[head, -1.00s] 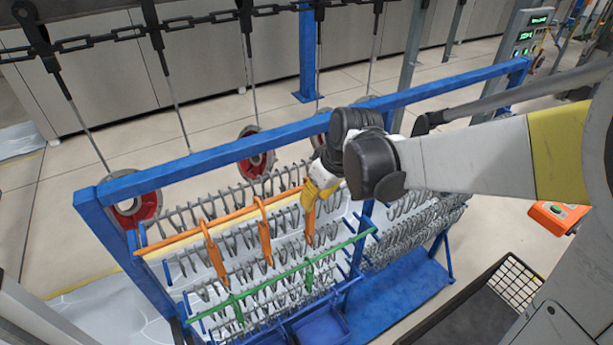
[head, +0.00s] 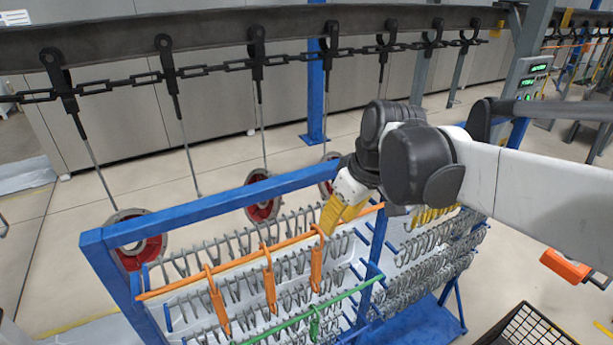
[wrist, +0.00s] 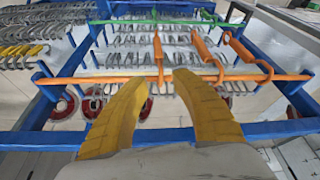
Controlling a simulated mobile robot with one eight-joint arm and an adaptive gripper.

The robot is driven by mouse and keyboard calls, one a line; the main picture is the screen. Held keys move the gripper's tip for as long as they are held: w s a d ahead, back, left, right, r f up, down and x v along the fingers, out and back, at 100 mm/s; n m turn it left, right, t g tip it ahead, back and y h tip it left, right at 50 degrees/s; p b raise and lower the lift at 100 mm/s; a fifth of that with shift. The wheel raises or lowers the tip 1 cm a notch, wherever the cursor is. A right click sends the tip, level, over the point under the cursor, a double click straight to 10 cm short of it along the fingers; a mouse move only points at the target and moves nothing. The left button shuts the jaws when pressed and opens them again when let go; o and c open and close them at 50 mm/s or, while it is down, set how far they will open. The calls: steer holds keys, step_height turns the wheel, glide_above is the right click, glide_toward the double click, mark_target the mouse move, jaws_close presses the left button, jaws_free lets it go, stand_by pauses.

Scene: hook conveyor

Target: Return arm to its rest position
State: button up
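My gripper (head: 343,213) has yellow fingers and is at the top right of the hook rack (head: 225,199) in the head view, by the end of the orange rod. In the wrist view my gripper (wrist: 158,88) shows its two fingers spread apart with nothing held between them. The orange rod (wrist: 100,79) runs across just beyond the fingertips, with several orange hooks (wrist: 158,58) hanging on it. Whether a fingertip touches the rod or a hook, I cannot tell.
The blue frame carries rows of grey metal hooks and a green rod (head: 345,297). An overhead chain conveyor (head: 215,68) with hanging rods and red discs (head: 263,197) runs behind. A dark wire basket (head: 525,330) and an orange box (head: 566,266) are at the lower right.

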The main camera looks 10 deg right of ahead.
steer(key=s+d+f+m+t+b, duration=0.1)
steer(key=s+f+b, duration=0.3)
steer(key=f+b, duration=0.7)
steer(key=s+d+f+m+t+h+b, duration=0.1)
steer(key=s+f+m+b, duration=0.2)
steer(key=f+b, duration=0.8)
steer(key=s+d+f+m+t+h+b, duration=0.1)
steer(key=s+f+b, duration=0.4)
steer(key=f+b, duration=0.7)
step_height(320, 180, down, 4)
steer(key=shift+s+r+m+t, duration=0.2)
steer(key=shift+m+t, duration=0.2)
steer(key=shift+m, duration=0.1)
